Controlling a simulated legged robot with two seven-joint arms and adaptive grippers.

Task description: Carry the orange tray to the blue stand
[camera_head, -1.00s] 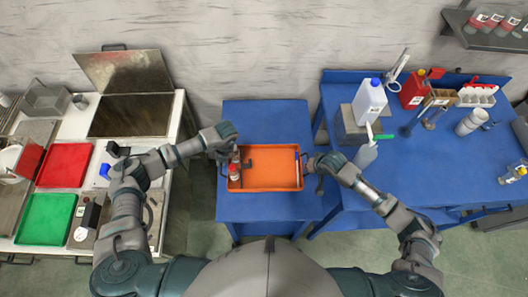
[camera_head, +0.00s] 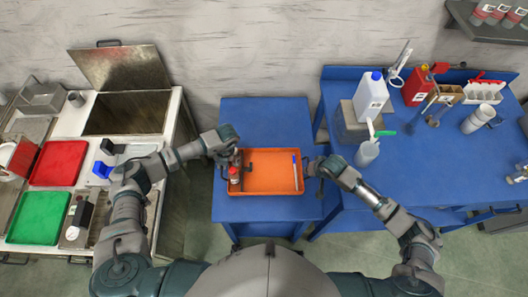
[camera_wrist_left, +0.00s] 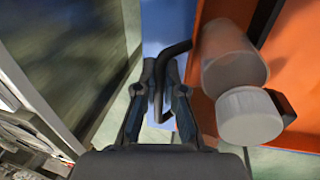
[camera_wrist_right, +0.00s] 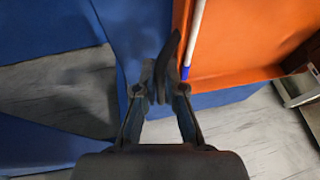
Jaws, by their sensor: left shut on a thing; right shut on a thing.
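The orange tray (camera_head: 272,184) appears level over the blue stand (camera_head: 265,111) in the head view. I cannot tell whether it touches the stand top. A clear bottle (camera_wrist_left: 228,55) with a white cap stands or leans at its left side. A thin white-and-blue stick (camera_wrist_right: 194,35) lies along its right side. My left gripper (camera_wrist_left: 160,78) is shut on the dark handle at the tray's left side. My right gripper (camera_wrist_right: 160,78) is shut on the dark handle at its right side. The grippers also show in the head view, left (camera_head: 226,158) and right (camera_head: 313,167).
A blue workbench (camera_head: 440,170) stands close on the right, with a white jug (camera_head: 371,97), a spray bottle (camera_head: 367,152) and a red can (camera_head: 416,88). On the left is a counter with a red tray (camera_head: 59,163), a green tray (camera_head: 39,218) and an open-lidded basin (camera_head: 125,115).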

